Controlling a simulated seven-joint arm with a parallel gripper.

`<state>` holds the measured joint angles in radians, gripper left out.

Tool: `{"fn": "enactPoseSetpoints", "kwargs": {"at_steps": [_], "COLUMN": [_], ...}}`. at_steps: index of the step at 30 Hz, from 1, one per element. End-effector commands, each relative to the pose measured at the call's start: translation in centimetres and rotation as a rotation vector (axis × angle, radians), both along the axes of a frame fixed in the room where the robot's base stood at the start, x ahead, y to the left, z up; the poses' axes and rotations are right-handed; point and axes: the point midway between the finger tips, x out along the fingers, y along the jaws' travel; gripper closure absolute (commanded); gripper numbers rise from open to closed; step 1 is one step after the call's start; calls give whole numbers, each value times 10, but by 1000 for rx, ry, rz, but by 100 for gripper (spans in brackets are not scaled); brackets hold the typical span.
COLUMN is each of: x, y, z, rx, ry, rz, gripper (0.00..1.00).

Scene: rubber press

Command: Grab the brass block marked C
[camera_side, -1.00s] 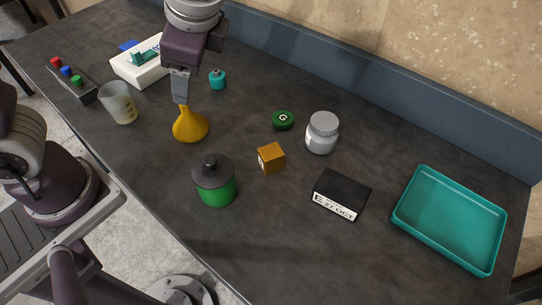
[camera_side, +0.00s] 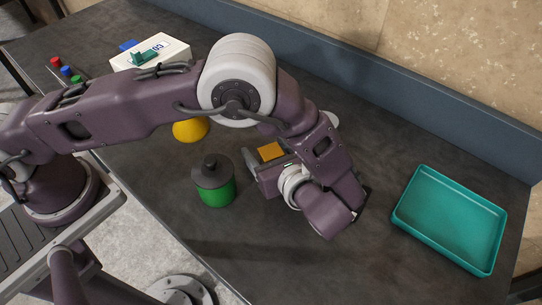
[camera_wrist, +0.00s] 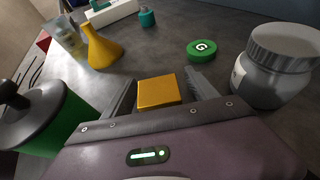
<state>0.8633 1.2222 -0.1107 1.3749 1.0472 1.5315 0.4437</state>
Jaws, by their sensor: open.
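The brass block is a small golden cube (camera_side: 270,151); in the side view its top shows just beyond my gripper, and its lower part is hidden. In the wrist view the brass block (camera_wrist: 158,91) sits between the two fingers of my gripper (camera_wrist: 160,84). The fingers are open, one on each side of the block, with a visible gap on the right. I cannot tell whether the left finger touches it. No letter is readable on the block now.
A green canister with a dark lid (camera_side: 214,182) stands left of my gripper. A yellow flask (camera_wrist: 101,46), a green disc marked G (camera_wrist: 202,48) and a grey jar (camera_wrist: 272,68) stand around. A teal tray (camera_side: 449,268) lies at right; the table before it is clear.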

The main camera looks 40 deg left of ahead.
Motion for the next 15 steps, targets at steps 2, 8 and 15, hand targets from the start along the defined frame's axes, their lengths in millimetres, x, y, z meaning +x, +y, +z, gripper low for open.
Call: {"fn": "enactPoseSetpoints", "kwargs": {"at_steps": [2, 8, 15], "x": [2, 2, 2], "y": [5, 4, 4], "z": [-2, -2, -2], "rx": [-1, -2, -2], "ry": [0, -2, -2], "rz": [0, 0, 0], "gripper": [33, 44, 92]}}
